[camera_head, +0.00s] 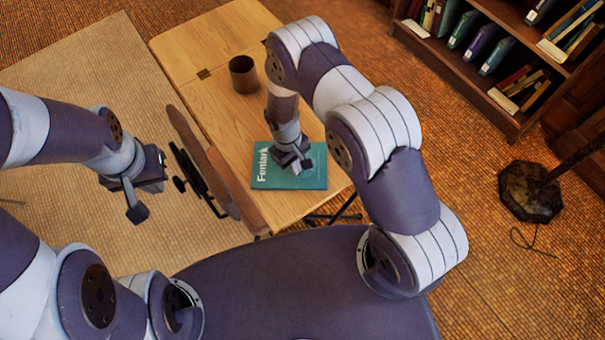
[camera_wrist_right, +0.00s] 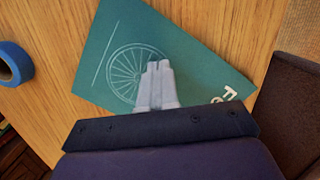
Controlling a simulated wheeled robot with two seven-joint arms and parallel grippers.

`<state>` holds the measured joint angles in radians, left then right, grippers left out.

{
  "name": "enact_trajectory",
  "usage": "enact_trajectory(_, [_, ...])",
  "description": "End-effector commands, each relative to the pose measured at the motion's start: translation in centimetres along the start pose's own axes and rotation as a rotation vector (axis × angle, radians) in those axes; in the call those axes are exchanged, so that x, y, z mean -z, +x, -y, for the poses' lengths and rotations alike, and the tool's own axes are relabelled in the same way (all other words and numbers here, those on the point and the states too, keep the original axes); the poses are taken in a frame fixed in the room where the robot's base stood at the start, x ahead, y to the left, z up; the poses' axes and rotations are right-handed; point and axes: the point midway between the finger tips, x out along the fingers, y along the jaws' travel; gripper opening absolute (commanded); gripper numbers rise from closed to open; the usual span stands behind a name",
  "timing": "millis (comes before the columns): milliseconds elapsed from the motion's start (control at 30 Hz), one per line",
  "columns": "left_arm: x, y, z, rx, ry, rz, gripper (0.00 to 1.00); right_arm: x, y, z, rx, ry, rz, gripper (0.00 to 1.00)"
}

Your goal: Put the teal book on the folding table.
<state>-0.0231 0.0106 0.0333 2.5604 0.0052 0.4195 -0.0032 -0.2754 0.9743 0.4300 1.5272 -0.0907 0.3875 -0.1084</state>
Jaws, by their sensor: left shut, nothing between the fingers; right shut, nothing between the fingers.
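The teal book (camera_head: 308,180) lies flat on the wooden folding table (camera_head: 200,42), near its front end. White lettering shows along its left side in the head view. In the right wrist view the teal book (camera_wrist_right: 110,48) shows a pale wheel drawing. My right gripper (camera_head: 304,168) is over the book with its fingers shut and empty; the fingers (camera_wrist_right: 157,72) cover part of the cover. I cannot tell whether they touch it. My left gripper (camera_head: 139,208) is shut and empty, out to the left of the table.
A brown cup (camera_head: 243,74) stands on the table behind the book. A blue ring (camera_wrist_right: 13,64) lies on the table in the wrist view. A brown chair (camera_head: 216,168) stands against the table's left side. A bookshelf (camera_head: 480,85) and dark stand base (camera_head: 530,192) are at right.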

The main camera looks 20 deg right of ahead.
Motion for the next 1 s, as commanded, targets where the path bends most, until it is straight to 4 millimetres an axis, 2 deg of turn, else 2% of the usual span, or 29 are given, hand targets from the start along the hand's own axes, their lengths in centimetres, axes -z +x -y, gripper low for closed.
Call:
enact_trajectory(33, [-0.1,0.5,0.0,0.0,0.0,0.0,0.0,0.5,0.6,0.1,-0.001,0.0,-0.012,0.0])
enact_trajectory(300, [0.0,0.4,0.0,0.0,0.0,0.0,0.0,0.6,0.5,0.1,-0.001,0.0,-0.012,0.0])
enact_trajectory(467, [0.1,-1.0,0.0,0.0,0.0,0.0,0.0,0.3,-1.2,0.0,-0.001,0.0,-0.012,0.0])
enact_trajectory(667, [0.1,-0.6,0.0,0.0,0.0,0.0,0.0,0.4,-1.1,-0.1,-0.004,-0.001,-0.02,0.0])
enact_trajectory(1000, [-0.3,2.6,0.0,0.0,0.0,0.0,0.0,7.8,-2.1,-0.1,-0.004,0.0,-0.022,0.0])
